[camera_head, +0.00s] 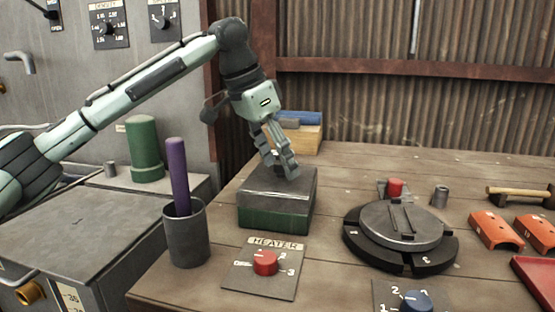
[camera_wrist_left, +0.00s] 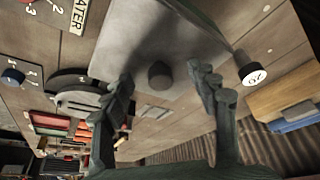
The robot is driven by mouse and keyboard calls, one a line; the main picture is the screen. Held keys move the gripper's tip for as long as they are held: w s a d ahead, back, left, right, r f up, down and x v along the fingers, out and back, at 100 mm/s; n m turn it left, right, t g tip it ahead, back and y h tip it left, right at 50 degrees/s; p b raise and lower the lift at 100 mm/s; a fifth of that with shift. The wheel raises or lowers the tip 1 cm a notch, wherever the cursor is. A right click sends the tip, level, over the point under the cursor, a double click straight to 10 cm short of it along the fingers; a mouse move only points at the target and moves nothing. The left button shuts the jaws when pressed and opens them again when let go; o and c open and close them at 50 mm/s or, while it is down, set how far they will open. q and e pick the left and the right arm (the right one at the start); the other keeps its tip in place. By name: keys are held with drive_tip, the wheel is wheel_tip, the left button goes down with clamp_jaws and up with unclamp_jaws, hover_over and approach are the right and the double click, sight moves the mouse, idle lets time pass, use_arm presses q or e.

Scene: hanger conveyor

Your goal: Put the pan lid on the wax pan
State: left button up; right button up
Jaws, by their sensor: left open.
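The wax pan (camera_head: 272,219) is a rectangular box with a dark green lower part on the workbench, behind the heater plate. The grey pan lid (camera_head: 262,183) lies flat on top of it and looks level; I cannot see a gap. In the left wrist view the lid (camera_wrist_left: 150,40) shows as a grey plate with a dark round knob (camera_wrist_left: 160,74). My left gripper (camera_head: 281,172) is directly above the lid, pointing down. In the wrist view its open fingers (camera_wrist_left: 162,80) stand on either side of the knob, with space around it. My right gripper is not in view.
The heater plate with a red knob (camera_head: 266,262) is in front of the pan. A grey cup (camera_head: 187,238) with a purple stick stands at left. A round grey disc on a black ring (camera_head: 405,226) is at right. Blue and wooden blocks (camera_head: 298,132) lie behind.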

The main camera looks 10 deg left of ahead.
use_arm(q)
drive_tip(key=v, duration=1.2)
